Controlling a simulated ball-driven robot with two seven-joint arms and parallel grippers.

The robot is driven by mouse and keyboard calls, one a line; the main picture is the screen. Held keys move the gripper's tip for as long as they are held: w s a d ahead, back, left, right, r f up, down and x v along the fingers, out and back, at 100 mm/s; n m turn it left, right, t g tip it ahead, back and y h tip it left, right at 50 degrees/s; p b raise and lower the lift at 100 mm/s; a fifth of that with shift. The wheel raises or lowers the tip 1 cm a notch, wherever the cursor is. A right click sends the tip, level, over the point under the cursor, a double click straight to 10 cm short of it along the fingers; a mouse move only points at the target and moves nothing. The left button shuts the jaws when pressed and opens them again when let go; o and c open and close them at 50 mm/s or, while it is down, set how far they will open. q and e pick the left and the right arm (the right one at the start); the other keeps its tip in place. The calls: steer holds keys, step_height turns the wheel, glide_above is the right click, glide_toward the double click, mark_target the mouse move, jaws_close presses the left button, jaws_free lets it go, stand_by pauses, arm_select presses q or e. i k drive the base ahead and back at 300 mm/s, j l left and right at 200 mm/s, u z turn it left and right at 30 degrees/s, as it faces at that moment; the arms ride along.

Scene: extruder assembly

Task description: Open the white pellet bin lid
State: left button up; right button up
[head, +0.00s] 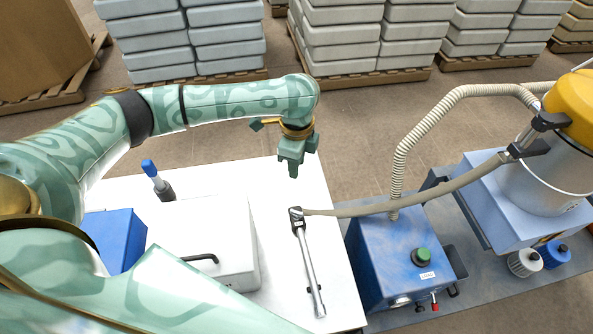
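A white box with a flat lid (212,230), which looks like the pellet bin, stands on the white table. The lid looks shut. A black bar handle (201,259) shows at its front side, partly near my green arm. My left gripper (294,168) points down above the far right part of the table, to the right of and beyond the bin, apart from it. Its fingers are seen small and close together, so I cannot tell whether it is open or shut. Nothing shows held in it. My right gripper is not in view.
A long wrench-like tool (308,262) lies right of the bin. A blue box (117,238) and a blue-tipped tool (156,180) stand left. A blue machine (400,250) with a hose stands beyond the table's right edge. The table's far strip is clear.

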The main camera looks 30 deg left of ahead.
mark_target(211, 232)
steer(key=k, duration=1.5)
